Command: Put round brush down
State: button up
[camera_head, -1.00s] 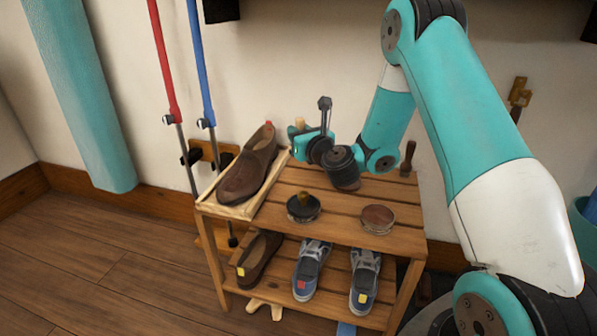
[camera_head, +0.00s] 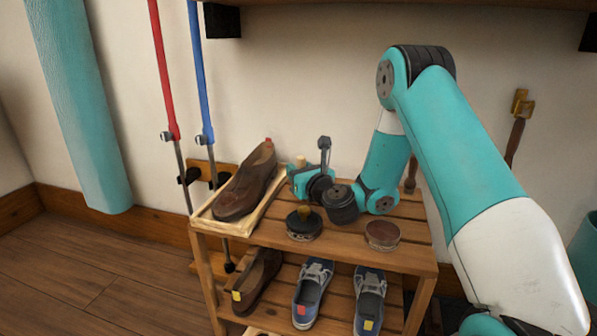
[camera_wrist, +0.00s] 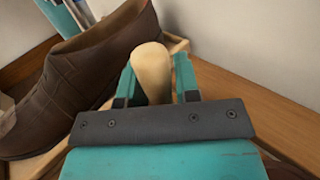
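My gripper (camera_head: 301,176) is low over the back of the top shelf, just right of the brown shoe. It is shut on a pale wooden handle, which I take as the round brush (camera_head: 300,161). In the wrist view the rounded handle (camera_wrist: 152,72) stands between the two teal fingers. The brush's lower part is hidden by the gripper, so I cannot tell if it touches the shelf. The slatted wooden rack (camera_head: 345,243) carries a dark round piece with a wooden knob (camera_head: 304,226) in front of my gripper.
A brown shoe (camera_head: 245,185) lies in a shallow wooden tray (camera_head: 207,218) at the rack's left. A round brown-topped tin (camera_head: 382,236) sits front right. Several shoes are on the lower shelf. The wall is close behind; bare slats lie between the knobbed piece and the tin.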

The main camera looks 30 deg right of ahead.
jog(key=shift+o, duration=1.1)
